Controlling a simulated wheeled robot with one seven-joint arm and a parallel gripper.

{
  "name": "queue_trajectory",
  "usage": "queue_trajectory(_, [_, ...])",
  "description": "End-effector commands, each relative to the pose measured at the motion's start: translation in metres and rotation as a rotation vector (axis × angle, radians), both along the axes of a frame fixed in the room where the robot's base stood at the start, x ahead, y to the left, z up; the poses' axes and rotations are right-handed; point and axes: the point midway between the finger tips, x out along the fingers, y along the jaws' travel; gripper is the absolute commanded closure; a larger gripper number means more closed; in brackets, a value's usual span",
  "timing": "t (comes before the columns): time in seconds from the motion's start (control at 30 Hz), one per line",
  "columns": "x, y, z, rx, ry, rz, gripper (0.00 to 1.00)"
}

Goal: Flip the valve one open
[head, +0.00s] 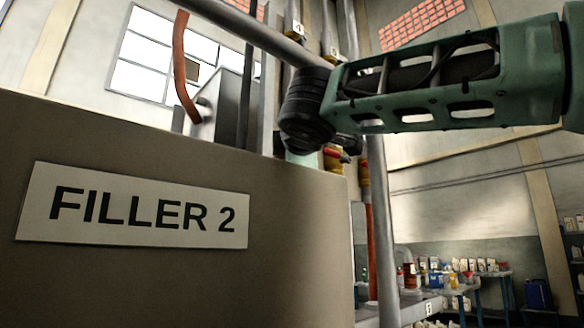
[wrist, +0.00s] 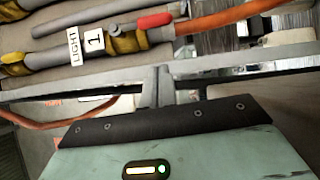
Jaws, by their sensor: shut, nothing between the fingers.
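In the wrist view, valve one is a yellow valve body (wrist: 128,42) on a grey pipe, beside a white label (wrist: 94,41) reading 1 and another reading LIGHT. Its red handle (wrist: 155,20) points right, roughly along the pipe toward an orange hose. My gripper (wrist: 161,74) is shut and empty, its grey fingers pointing up at the metal rail just below the valve. I cannot tell whether they touch the rail. The fingers do not touch the red handle. In the head view my gripper is hidden behind my arm and the filler cabinet.
Another yellow valve (wrist: 15,69) sits at the wrist view's left edge. The orange hose (wrist: 225,15) runs right from valve one. In the head view, the FILLER 2 cabinet (head: 150,275) blocks the left foreground. Tables with bottles (head: 455,285) stand at the far right.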

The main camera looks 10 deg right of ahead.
Motion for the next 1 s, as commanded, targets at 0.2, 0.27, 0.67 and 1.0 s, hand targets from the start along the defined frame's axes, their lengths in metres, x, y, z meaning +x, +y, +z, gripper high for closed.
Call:
queue_trajectory(0.2, [-0.031,0.000,0.000,0.001,-0.001,0.001,1.00])
queue_trajectory(0.27, [-0.035,0.000,-0.001,0.001,0.000,0.001,1.00])
queue_trajectory(0.67, [-0.039,0.000,0.000,0.000,0.000,0.000,1.00])
queue_trajectory(1.0, [-0.039,0.000,0.000,0.000,0.000,0.000,1.00])
